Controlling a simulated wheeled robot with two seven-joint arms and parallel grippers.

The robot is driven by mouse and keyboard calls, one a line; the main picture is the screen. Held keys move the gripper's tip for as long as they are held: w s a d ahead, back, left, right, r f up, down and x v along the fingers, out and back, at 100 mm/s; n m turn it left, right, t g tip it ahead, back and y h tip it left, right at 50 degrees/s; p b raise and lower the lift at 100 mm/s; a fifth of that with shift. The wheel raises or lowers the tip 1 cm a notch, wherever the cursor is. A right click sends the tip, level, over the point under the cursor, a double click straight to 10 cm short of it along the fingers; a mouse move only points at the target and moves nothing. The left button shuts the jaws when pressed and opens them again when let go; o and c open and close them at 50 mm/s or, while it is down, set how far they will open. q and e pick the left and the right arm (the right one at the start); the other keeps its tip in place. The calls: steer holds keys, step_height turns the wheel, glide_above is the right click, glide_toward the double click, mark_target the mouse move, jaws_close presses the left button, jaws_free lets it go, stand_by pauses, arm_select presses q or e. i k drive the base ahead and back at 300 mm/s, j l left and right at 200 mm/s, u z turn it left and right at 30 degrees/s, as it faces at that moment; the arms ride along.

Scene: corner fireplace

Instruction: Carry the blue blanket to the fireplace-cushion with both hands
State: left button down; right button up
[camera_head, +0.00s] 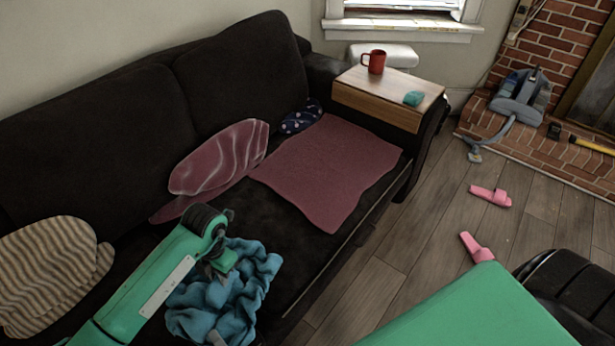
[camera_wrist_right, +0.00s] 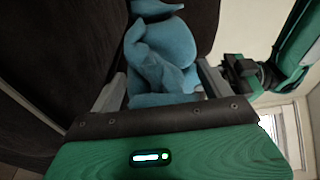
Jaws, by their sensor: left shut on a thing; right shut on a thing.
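The blue blanket (camera_head: 225,300) is a crumpled bundle at the front edge of the dark sofa, low in the head view. My left gripper (camera_head: 222,262) reaches in from the left and is shut on its upper part. In the right wrist view, blue blanket cloth (camera_wrist_right: 165,60) lies between the fingers of my right gripper (camera_wrist_right: 160,88), which is shut on it.
The sofa (camera_head: 130,110) holds a striped cushion (camera_head: 50,268), a pink cushion (camera_head: 222,158) and a pink cloth (camera_head: 328,170). A wooden tray (camera_head: 385,98) on the armrest bears a red mug (camera_head: 374,62).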

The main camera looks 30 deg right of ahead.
mark_target(306, 227)
steer(key=i+l, duration=0.15)
steer(key=l, duration=0.25)
steer(key=i+l+u, duration=0.15)
steer(key=l, duration=0.6)
steer(key=i+l+u, duration=0.1)
steer(key=l, duration=0.3)
steer(key=i+l, duration=0.15)
steer(key=l, duration=0.25)
steer(key=u, duration=0.05)
